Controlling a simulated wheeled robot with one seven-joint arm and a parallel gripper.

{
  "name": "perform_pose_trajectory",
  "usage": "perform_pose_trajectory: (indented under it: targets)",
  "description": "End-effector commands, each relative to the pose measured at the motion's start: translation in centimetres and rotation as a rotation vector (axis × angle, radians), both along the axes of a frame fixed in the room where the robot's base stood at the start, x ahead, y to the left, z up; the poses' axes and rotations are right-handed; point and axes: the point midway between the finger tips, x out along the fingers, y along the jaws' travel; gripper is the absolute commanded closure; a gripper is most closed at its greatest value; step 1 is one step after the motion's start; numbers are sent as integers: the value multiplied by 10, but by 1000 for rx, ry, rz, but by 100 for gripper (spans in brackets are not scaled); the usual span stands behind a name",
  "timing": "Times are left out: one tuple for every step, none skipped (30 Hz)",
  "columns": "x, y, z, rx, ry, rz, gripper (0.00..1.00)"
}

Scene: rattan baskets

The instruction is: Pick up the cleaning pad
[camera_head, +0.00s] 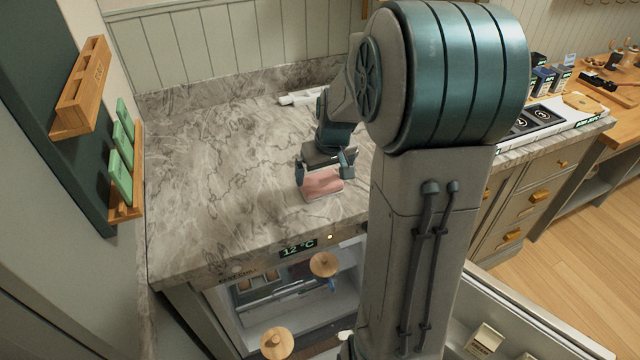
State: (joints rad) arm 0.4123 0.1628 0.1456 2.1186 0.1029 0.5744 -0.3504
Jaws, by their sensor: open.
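My gripper (323,169) is low over the marble counter, with its two fingers spread apart and pointing down. Several green blocks (120,178) stand in a wooden wall rack (126,213) at the left.
The marble counter (215,165) is mostly bare left of my gripper. A white object (300,97) lies near its back. Below the front edge is an open fridge compartment with a 12 °C display (298,249). Right of my arm stand a cooktop (540,118) and small boxes (543,80).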

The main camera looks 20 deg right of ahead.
Motion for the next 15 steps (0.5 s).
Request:
perform_pose_trajectory:
  targets:
    - [1,1,-6,2,4,1,0]
    - [1,2,-10,2,6,1,0]
    - [3,2,-16,2,5,1,0]
    - [4,2,-20,2,5,1,0]
    - [5,3,-24,2,5,1,0]
    - [7,3,-29,2,4,1,0]
    - [8,2,-32,1,3,0,0]
    - [9,2,-35,1,3,0,0]
    - [10,2,-38,1,3,0,0]
    - [10,2,-40,1,2,0,0]
    - [11,2,-42,0,1,0,0]
    - [11,2,-43,0,0,0,0]
    - [12,2,-44,0,0,0,0]
    - [12,2,-44,0,0,0,0]
    - [12,2,-44,-1,0,0,0]
